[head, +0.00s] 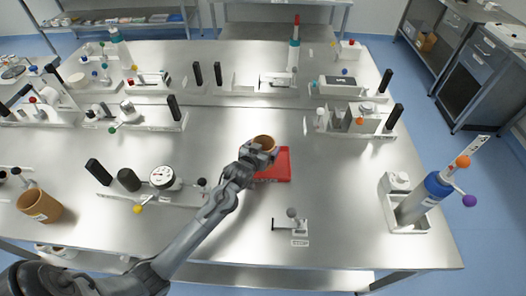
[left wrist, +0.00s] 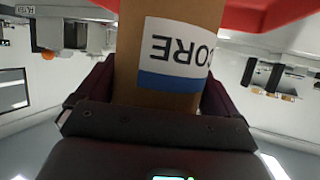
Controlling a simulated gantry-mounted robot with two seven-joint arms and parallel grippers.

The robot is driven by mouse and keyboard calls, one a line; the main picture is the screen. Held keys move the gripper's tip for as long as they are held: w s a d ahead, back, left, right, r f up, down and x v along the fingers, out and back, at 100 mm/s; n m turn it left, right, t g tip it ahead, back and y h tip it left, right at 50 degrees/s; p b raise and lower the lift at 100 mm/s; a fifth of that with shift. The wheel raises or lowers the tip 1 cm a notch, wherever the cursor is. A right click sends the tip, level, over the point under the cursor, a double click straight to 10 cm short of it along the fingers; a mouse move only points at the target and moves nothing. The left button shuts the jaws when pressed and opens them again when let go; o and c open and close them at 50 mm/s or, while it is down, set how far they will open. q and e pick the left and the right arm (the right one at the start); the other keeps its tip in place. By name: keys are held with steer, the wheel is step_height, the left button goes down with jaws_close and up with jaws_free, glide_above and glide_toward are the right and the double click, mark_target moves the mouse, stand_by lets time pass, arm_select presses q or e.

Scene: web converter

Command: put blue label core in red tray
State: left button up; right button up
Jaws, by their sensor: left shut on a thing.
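A brown cardboard core (head: 264,141) stands roughly upright between the jaws of my left gripper (head: 260,153). In the left wrist view the core (left wrist: 165,98) shows a white label with upside-down "CORE" lettering and a blue band. Both fingers close around its sides. The red tray (head: 284,172) lies flat on the metal table, under and just right of the gripper. Its red edge (left wrist: 240,18) crosses the top of the left wrist view, close to the core. Whether the core touches the tray is hidden. My right gripper is not in view.
Another brown core (head: 40,206) stands at the far left. A gauge fixture (head: 162,177) is left of my arm; a small stand (head: 292,220) is in front of the tray. The table right of the tray is clear.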

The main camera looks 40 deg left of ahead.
arm_select(q)
steer(key=shift+f, duration=0.85)
steer(key=shift+f, duration=0.1)
steer(key=o, duration=0.7)
steer(key=shift+f, duration=0.1)
